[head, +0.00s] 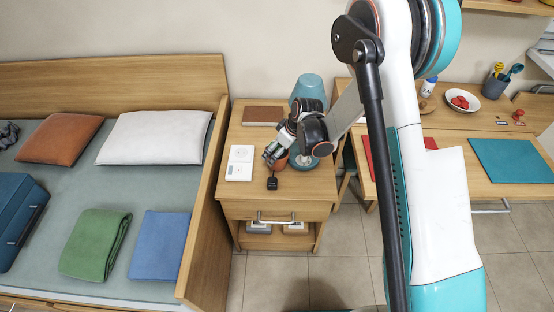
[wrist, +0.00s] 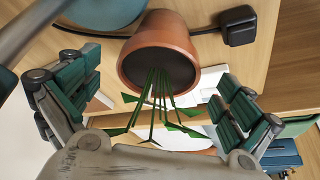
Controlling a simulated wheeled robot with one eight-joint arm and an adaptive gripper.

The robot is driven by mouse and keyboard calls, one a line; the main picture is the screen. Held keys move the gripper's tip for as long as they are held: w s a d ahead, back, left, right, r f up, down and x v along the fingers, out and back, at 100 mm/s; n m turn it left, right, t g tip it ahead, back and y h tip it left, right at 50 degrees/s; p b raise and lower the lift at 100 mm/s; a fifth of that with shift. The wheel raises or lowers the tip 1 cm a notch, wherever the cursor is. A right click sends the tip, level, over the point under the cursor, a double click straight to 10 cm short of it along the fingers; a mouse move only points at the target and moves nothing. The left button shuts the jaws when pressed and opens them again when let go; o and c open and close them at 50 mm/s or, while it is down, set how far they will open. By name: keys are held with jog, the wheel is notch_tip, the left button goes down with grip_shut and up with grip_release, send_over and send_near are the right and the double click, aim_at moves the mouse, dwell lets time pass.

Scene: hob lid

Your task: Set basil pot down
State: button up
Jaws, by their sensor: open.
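The basil pot is a terracotta pot (wrist: 158,50) with dark soil and thin green stems. It is in the upper middle of the wrist view, with its rim towards the camera. In the head view a small orange part of the pot (head: 283,162) shows beside my gripper (head: 274,153), over the bedside cabinet top. My gripper (wrist: 160,88) is open, with its finger pads to the left and right of the plant and a gap to the pot on each side. The pot's base is hidden, so its contact with the wood is not clear.
The wooden bedside cabinet (head: 243,191) also bears a black plug-like block (head: 272,183), white boxes (head: 240,163), a brown book (head: 263,115) and a teal lamp (head: 308,88). A round teal piece (head: 305,164) lies right of the pot. The cabinet's front strip is clear.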

jog(key=b+x, duration=0.1)
jog(key=x, duration=0.2)
jog(key=shift+w, duration=0.1)
jog(key=c, duration=1.5)
jog(key=shift+r, duration=0.1)
jog(key=shift+c, duration=0.2)
jog(key=shift+r, duration=0.1)
